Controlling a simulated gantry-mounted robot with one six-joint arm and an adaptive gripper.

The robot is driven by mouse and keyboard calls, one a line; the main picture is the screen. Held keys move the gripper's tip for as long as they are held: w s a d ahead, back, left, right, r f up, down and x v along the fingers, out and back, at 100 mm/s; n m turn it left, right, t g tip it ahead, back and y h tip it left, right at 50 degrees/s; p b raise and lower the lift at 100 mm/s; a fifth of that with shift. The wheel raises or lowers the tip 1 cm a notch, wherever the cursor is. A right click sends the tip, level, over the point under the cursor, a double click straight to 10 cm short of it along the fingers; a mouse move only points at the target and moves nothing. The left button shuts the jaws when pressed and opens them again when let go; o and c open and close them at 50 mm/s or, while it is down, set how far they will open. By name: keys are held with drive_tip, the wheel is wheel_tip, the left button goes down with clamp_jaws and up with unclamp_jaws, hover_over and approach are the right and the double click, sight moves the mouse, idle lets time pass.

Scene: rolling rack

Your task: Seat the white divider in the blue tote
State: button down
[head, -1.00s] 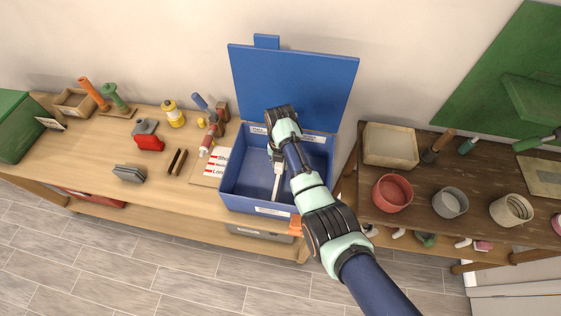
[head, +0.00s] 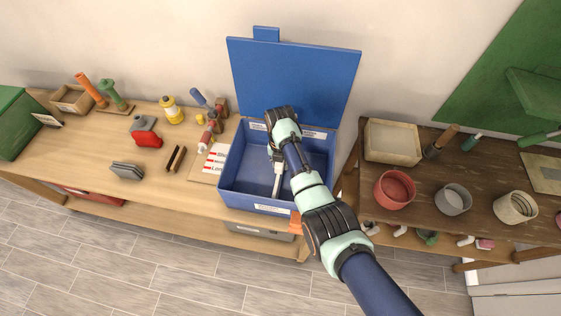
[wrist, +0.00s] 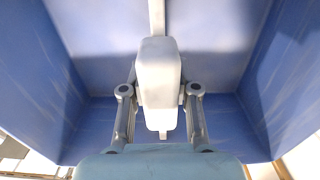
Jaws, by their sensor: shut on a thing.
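The blue tote (head: 232,183) stands on the wooden bench with its lid (head: 293,80) raised against the wall. The white divider (head: 277,180) is inside the tote and runs front to back near its middle. In the wrist view the divider (wrist: 157,75) shows a thick white block between my fingers and a thin strip beyond it. My gripper (head: 275,153) is down in the tote, shut on the divider; it also shows in the wrist view (wrist: 159,95). The divider's lower edge and its contact with the tote floor are hidden.
A card with red print (head: 211,163) lies left of the tote, with a red-and-white tube (head: 206,138) beside it. An orange piece (head: 296,222) is at the tote's front right corner. A darker table with a red pot (head: 394,189) stands to the right.

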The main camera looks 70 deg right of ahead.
drive_tip(key=shift+f, duration=0.25)
drive_tip(key=c, duration=0.8)
unclamp_jaws()
wheel_tip(320, 180, up, 12)
drive_tip(key=shift+r, duration=0.1)
drive_tip(key=w+a+r+m+t+h+p, duration=0.1)
drive_tip(key=w+a+r+m+t, duration=0.15)
drive_tip(key=w+a+m, duration=0.55)
drive_tip(key=w+a+r+m+t+h+p, duration=0.1)
drive_tip(key=w+a+r+t+h+p, duration=0.2)
drive_tip(key=a, duration=0.8)
drive_tip(key=s+a+r+m+t+y, duration=0.1)
drive_tip(key=a+r+m, duration=0.3)
drive_tip(key=a, duration=0.4)
drive_tip(key=s+a+r+m+t+y, duration=0.1)
drive_tip(key=s+a+r+m+t, duration=0.1)
drive_tip(key=a, duration=0.6)
drive_tip(key=s+a+r+m+t+y+p, duration=0.1)
drive_tip(key=s+a+r+m+t+y, duration=0.1)
drive_tip(key=a+r+m+t, duration=0.2)
drive_tip(key=shift+a+r+m, duration=0.8)
drive_tip(key=shift+a+r, duration=1.1)
drive_tip(key=shift+a, duration=0.15)
